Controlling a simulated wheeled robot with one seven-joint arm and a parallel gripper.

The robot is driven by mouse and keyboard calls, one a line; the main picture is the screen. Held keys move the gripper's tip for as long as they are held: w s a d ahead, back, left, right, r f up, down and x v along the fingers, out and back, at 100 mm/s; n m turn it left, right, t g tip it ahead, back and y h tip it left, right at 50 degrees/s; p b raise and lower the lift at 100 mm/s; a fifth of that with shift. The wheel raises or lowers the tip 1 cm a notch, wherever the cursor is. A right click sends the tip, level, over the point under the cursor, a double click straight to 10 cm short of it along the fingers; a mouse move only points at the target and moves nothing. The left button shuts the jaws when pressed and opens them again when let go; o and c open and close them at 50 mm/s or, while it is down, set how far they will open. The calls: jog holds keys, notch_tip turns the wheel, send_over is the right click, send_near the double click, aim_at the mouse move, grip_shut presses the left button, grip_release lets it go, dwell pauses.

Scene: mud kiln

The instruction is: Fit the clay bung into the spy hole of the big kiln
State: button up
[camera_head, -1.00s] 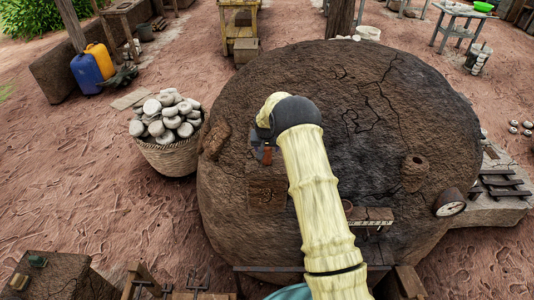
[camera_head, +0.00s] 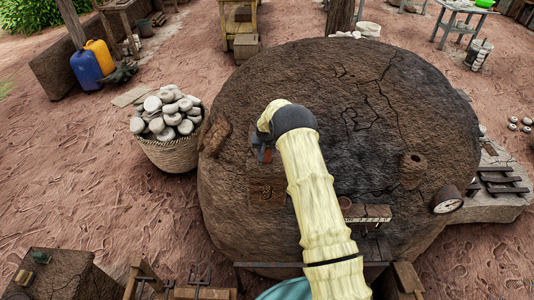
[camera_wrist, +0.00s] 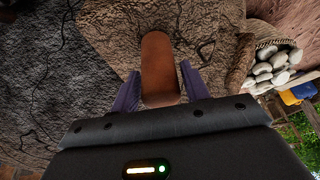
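The clay bung is a reddish-brown cylinder (camera_wrist: 160,70) in the wrist view. My gripper (camera_wrist: 159,80) has its two purple fingers against the bung's sides, and the bung points away toward the kiln. The big kiln (camera_head: 350,75) is a rough, brown, cracked mud dome; its wall (camera_wrist: 95,60) fills much of the wrist view. In the head view my gripper (camera_head: 264,152) is small and partly hidden by my arm, over the kiln's left front. I cannot tell whether the bung touches the wall. No spy hole shows clearly ahead of the bung; it may be hidden.
A round clay collar (camera_head: 413,166) juts from the kiln's right side. A basket (camera_head: 168,153) of pale stones stands left.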

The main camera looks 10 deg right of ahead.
jog(key=c, duration=0.8)
jog(key=shift+r+b, duration=2.05)
jog(key=shift+r, duration=2.95)
jog(key=shift+c, duration=0.2)
